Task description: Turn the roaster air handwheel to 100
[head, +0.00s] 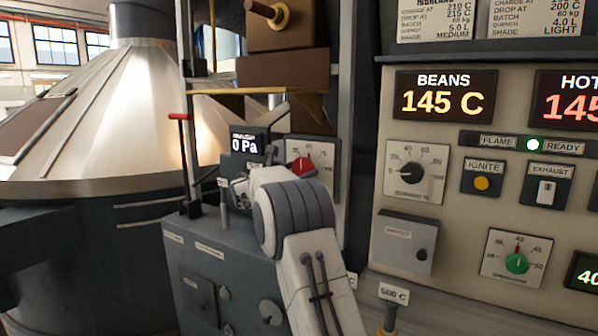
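My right arm comes up from the bottom, and its white and grey wrist fills the middle of the head view. My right gripper (246,184) is at the far end, mostly hidden by the wrist, close to the grey cabinet's top. I cannot tell if it is open, shut or touching anything. No handwheel can be made out with certainty; the area behind the gripper is hidden. A dial with a red part (303,166) and marks including 50 and 75 shows just behind the wrist, partly covered. A small display (246,144) reads 0 Pa. My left gripper is not in view.
A grey cabinet (205,262) stands below the gripper. A large metal cone vessel (110,120) is at left, with a red-handled rod (180,117) before it. A control panel (455,215) at right carries a black-knobbed dial (411,172), a green-knobbed dial (516,262) and a BEANS display (445,95) reading 145 C.

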